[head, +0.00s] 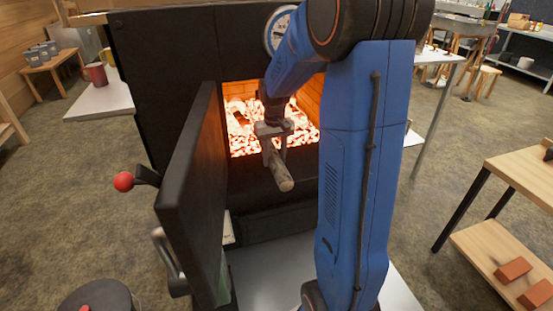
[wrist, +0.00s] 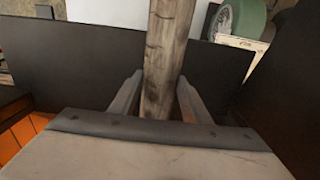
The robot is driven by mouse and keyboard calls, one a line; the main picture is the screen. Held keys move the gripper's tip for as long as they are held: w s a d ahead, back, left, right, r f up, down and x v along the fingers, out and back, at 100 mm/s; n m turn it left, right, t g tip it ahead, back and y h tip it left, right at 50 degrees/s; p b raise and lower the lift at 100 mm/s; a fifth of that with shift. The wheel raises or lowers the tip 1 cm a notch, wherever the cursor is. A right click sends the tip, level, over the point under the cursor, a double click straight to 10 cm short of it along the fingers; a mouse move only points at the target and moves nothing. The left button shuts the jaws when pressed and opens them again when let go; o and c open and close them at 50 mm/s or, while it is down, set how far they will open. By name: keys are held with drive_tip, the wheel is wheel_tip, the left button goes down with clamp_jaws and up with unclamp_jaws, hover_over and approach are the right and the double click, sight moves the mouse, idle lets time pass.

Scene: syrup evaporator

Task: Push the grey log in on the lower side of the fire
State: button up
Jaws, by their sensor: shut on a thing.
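The grey log (head: 281,172) is in my gripper (head: 273,130) at the open mouth of the firebox. In the head view its near end sticks out toward the camera, over the dark front sill. In the wrist view the log (wrist: 167,45) runs up between the two fingers of my gripper (wrist: 160,90). The fire (head: 241,132) is a bed of glowing embers behind my gripper. My arm and gripper hide part of the bed, and I cannot tell which side is lower. The log's far end is hidden.
The black firebox door (head: 187,190) stands open close on the left of the mouth. A red knob (head: 123,182) sticks out beyond it. A round gauge (head: 281,30) is above the mouth. A bench with orange bricks (head: 514,270) stands at right, with clear floor before it.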

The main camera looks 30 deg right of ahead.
drive_tip(key=shift+w+d+f, duration=0.2)
drive_tip(key=shift+w+f, duration=0.15)
drive_tip(key=shift+w, duration=0.3)
drive_tip(key=shift+w+d+f, duration=0.2)
drive_tip(key=shift+w+f, duration=0.15)
drive_tip(key=shift+w, duration=0.25)
drive_tip(key=shift+w+d+f, duration=0.25)
drive_tip(key=shift+w+f, duration=0.45)
drive_tip(key=shift+w, duration=0.15)
drive_tip(key=o, duration=1.4)
